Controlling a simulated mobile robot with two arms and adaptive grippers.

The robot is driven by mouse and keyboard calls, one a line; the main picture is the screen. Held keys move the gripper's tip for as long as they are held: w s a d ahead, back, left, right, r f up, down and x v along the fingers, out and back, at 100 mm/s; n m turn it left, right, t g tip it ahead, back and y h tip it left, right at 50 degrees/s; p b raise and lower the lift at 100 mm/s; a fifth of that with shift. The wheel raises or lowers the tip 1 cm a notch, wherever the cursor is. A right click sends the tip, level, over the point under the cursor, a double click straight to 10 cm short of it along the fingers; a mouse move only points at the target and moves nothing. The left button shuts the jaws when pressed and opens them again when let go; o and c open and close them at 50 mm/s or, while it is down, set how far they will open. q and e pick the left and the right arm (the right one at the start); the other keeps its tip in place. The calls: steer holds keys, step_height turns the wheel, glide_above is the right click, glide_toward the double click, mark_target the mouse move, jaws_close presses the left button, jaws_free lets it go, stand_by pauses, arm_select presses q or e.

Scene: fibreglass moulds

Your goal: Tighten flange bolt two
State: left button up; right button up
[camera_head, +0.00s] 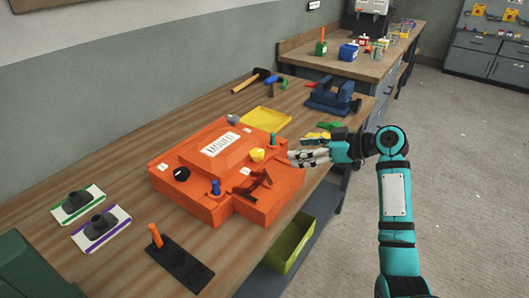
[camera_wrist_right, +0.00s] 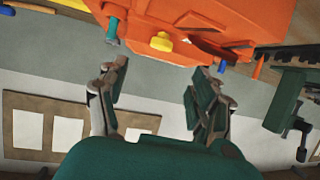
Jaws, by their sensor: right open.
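The orange mould (camera_head: 215,155) lies on the wooden workbench. On its flange stand a teal bolt (camera_head: 272,140), a yellow knob (camera_head: 257,155), a blue bolt (camera_head: 215,187) and a black knob (camera_head: 181,174). Small white tags sit beside them, too small to read, so I cannot tell which is bolt two. My right gripper (camera_head: 308,158) is open and empty, just right of the mould near the teal bolt. In the right wrist view, its spread fingers (camera_wrist_right: 158,88) point toward the mould's edge, with the teal bolt (camera_wrist_right: 112,30) ahead of the left finger. My left gripper is out of view.
A yellow tray (camera_head: 266,118), a blue vice (camera_head: 333,97) and a hammer (camera_head: 254,78) lie behind the mould. A black plate with an orange handle (camera_head: 155,236) lies in front. A green bin (camera_head: 290,242) sits below the bench edge. The floor at right is clear.

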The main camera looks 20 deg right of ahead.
mark_target(262, 153)
steer(key=p+x, duration=0.1)
steer(key=x, duration=1)
steer(key=shift+w+a, duration=0.15)
steer(key=shift+a, duration=0.05)
steer(key=shift+w+a+f, duration=0.2)
steer(key=shift+w+a, duration=0.05)
steer(key=shift+a, duration=0.05)
steer(key=shift+p, duration=0.3)
steer(key=c, duration=1.2)
